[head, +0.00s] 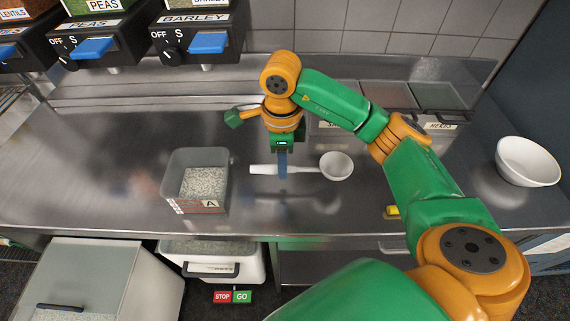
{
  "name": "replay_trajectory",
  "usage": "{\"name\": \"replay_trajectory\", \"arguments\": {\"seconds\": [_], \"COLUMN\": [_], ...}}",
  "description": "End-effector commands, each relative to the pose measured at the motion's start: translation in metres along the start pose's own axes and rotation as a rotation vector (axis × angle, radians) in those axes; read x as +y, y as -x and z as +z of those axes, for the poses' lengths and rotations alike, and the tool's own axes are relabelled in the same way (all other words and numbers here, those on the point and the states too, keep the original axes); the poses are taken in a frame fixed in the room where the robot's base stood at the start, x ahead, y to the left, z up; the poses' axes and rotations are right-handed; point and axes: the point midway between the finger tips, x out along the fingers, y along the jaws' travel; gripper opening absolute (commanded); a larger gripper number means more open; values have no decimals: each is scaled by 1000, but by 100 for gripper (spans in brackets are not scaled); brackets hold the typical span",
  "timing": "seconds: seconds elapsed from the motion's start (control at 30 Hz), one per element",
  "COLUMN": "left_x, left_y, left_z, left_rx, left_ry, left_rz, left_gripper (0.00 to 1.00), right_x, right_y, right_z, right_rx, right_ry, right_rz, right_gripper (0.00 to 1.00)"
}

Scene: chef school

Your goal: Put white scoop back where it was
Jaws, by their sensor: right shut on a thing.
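The white scoop (336,166) is in the middle of the steel counter, its round bowl to the right and its handle to the left. My right gripper (283,172) points down from above and is shut on the scoop's handle. I cannot tell whether the scoop touches the counter or is slightly above it. The scoop's bowl looks empty. My left gripper is not in view.
A clear container (198,153) labelled A, with pale grains, stands left of the scoop. A white bowl (527,163) is at the far right. Labelled bins (438,126) stand behind my right arm. Dispensers (203,32) hang at the back left. The left counter is clear.

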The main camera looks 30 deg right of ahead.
Motion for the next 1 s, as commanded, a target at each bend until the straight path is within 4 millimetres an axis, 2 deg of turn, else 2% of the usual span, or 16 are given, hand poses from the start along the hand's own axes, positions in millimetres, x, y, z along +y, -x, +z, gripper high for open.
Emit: {"name": "replay_trajectory", "arguments": {"seconds": [0.17,0.23,0.33,0.67,0.7,0.77,0.8,1.0], "left_x": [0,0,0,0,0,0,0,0], "left_y": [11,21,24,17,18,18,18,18], "left_z": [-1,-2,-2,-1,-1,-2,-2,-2], "left_rx": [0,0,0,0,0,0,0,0], "left_ry": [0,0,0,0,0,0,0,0], "left_rz": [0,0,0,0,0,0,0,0], "left_gripper": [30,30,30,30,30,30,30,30], "right_x": [-16,-14,-15,-15,-15,-15,-15,-15], "right_y": [-20,-32,-46,-54,-52,-52,-52,-51], "right_z": [-1,-1,0,0,0,0,1,1], "right_rx": [1,2,-1,-3,-3,-3,-3,-3], "right_ry": [0,3,3,4,4,4,4,3], "right_rz": [4,3,1,-2,-2,-2,-2,-2], "right_gripper": [0,0,0,0,37,53,59,59]}}
